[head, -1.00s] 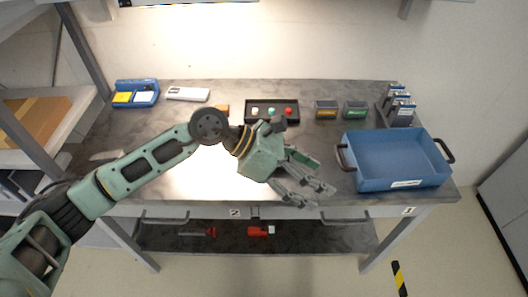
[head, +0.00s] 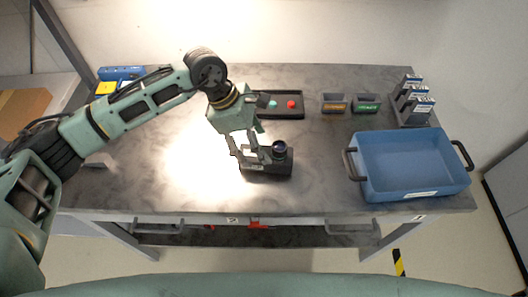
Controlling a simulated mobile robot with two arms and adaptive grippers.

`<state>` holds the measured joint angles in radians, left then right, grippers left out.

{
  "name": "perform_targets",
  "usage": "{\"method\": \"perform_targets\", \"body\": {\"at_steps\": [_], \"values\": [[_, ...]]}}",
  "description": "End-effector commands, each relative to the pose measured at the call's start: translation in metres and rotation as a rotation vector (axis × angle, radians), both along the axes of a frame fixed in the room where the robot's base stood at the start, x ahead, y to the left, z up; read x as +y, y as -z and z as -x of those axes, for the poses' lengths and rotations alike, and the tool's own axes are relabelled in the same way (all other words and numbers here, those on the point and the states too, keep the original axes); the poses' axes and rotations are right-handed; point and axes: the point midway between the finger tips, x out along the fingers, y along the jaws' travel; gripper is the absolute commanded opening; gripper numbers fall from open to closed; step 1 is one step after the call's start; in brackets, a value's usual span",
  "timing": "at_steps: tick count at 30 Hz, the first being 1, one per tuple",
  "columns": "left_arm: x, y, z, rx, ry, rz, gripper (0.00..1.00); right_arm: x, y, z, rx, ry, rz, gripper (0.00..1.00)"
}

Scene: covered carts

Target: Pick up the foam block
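I cannot make out a foam block for sure; my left arm covers part of the table's back left. My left gripper (head: 255,158) points down over the front middle of the table. Its fingers are apart, with a gap between them. Just below and partly behind the fingers is a dark, camera-like block (head: 281,165) with a round lens on top. I cannot tell whether the fingers touch it. My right gripper is out of view.
The grey table (head: 320,185) has free room at its front middle. A blue tub (head: 405,165) with dark handles stands at right. Behind are a black tray (head: 283,113) with coloured pieces, two small bins (head: 335,103), a rack of boxes (head: 413,103) and a blue organizer (head: 118,73).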

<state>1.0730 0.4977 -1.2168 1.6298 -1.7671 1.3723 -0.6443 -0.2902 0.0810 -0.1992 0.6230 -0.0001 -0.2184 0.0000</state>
Motion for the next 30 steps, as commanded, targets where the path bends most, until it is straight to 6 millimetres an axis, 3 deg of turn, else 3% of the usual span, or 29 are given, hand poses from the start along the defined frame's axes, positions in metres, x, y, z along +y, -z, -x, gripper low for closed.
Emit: {"method": "perform_targets", "body": {"at_steps": [3,7,12,20,30], "values": [[-0.005,0.009,0.001,0.002,0.000,0.001,0.69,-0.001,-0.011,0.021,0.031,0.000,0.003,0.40],[-0.012,0.026,0.003,0.005,0.000,0.000,0.69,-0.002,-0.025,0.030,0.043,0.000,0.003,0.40],[-0.019,0.048,0.003,0.002,0.001,0.003,0.69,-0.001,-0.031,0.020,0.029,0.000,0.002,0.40],[-0.020,0.052,0.002,-0.001,0.001,0.002,0.69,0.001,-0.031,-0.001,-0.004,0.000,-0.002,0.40],[-0.020,0.052,0.002,-0.001,0.001,0.002,0.41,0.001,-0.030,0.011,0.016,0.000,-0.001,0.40]]}}
